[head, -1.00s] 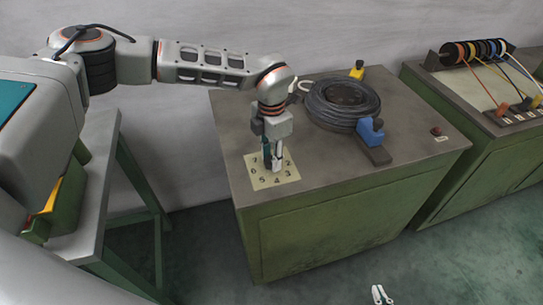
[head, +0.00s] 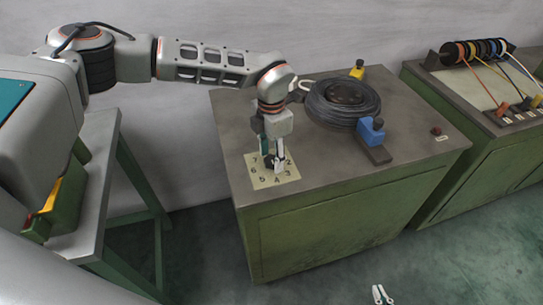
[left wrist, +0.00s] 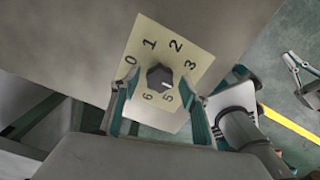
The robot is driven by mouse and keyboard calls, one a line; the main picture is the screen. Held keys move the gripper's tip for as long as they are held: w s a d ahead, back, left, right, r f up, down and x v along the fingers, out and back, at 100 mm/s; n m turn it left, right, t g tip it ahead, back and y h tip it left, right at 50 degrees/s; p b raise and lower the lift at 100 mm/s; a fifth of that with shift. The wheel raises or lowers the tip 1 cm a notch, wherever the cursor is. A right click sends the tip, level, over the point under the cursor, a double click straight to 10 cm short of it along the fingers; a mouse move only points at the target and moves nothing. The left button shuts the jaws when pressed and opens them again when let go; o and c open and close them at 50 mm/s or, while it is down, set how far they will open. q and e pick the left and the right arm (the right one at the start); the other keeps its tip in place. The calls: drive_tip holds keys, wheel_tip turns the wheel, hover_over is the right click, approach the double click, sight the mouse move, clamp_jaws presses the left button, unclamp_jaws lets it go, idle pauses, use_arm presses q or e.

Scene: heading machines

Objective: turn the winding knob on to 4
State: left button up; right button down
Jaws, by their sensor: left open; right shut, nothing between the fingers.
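The winding knob (left wrist: 160,77) is a dark, faceted knob on a cream dial plate (left wrist: 150,42) numbered around it. The plate also lies on the cabinet top in the head view (head: 261,180). A pale mark on the knob points right and slightly down in the left wrist view, between the 3 and the 5; the 4 there is hidden by a finger. My left gripper (left wrist: 154,90) is open, with its fingers on either side of the knob, apart from it. It points down over the dial in the head view (head: 272,158). My right gripper (head: 382,295) is shut and empty, low over the floor.
A coil of dark cable (head: 343,103) lies behind the dial on the green cabinet (head: 335,225), beside a blue block (head: 370,131) and a yellow block (head: 357,70). A red button (head: 436,131) sits at the right. A second cabinet with coloured wire spools (head: 473,50) stands further right.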

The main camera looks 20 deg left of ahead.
sight(272, 160)
use_arm(q)
wheel_tip(272, 160, up, 12)
drive_tip(key=shift+f, duration=0.15)
idle(0.6)
